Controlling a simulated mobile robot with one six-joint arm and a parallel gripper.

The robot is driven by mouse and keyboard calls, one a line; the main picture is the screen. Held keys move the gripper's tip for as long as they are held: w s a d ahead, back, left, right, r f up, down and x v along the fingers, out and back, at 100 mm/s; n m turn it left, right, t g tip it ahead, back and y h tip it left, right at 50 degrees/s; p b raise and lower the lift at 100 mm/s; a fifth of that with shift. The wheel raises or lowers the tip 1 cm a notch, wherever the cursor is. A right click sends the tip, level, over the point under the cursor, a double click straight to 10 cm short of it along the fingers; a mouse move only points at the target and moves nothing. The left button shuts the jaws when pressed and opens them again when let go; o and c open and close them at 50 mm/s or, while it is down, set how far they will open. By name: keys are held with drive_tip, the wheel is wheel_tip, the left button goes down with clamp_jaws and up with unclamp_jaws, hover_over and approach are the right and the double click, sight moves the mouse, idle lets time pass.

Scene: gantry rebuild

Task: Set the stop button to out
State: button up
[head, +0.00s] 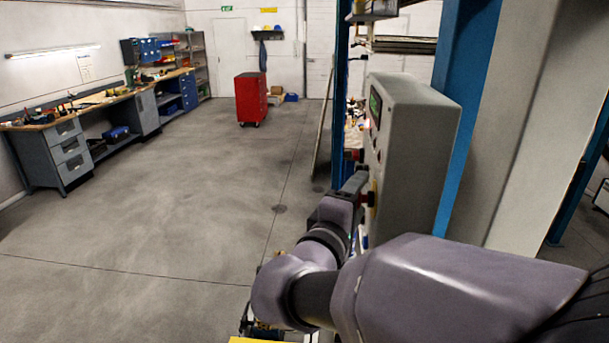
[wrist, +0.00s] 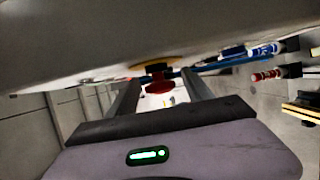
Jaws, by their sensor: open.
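The stop button (wrist: 159,84) is a red mushroom head on a dark stem, with a yellow ring (wrist: 172,62) behind it on the grey control box. My gripper (wrist: 161,82) is open, with one finger on each side of the red head. I cannot tell whether either finger touches it. In the head view my gripper (head: 358,182) is at the left face of the grey control box (head: 422,150). Part of the yellow ring (head: 373,187) shows beside the fingers. Whether the button is in or out is hard to tell.
A blue post (head: 458,110) and a pale column (head: 535,110) stand right of the box. A red tool cabinet (head: 251,98) and a workbench (head: 100,107) are farther back. The floor at left is clear. Red and blue parts (wrist: 265,50) lie beyond the right finger.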

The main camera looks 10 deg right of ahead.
clamp_jaws()
drive_tip(key=shift+w+a+f+b, duration=0.1)
drive_tip(key=shift+a+f+b, duration=0.25)
drive_tip(key=shift+b, duration=0.85)
drive_tip(key=shift+a+r, duration=0.2)
drive_tip(key=shift+r, duration=0.15)
drive_tip(key=shift+c, duration=1.3)
unclamp_jaws()
drive_tip(key=shift+o, duration=1.3)
drive_tip(key=shift+a, duration=0.25)
drive_tip(key=shift+d, duration=0.15)
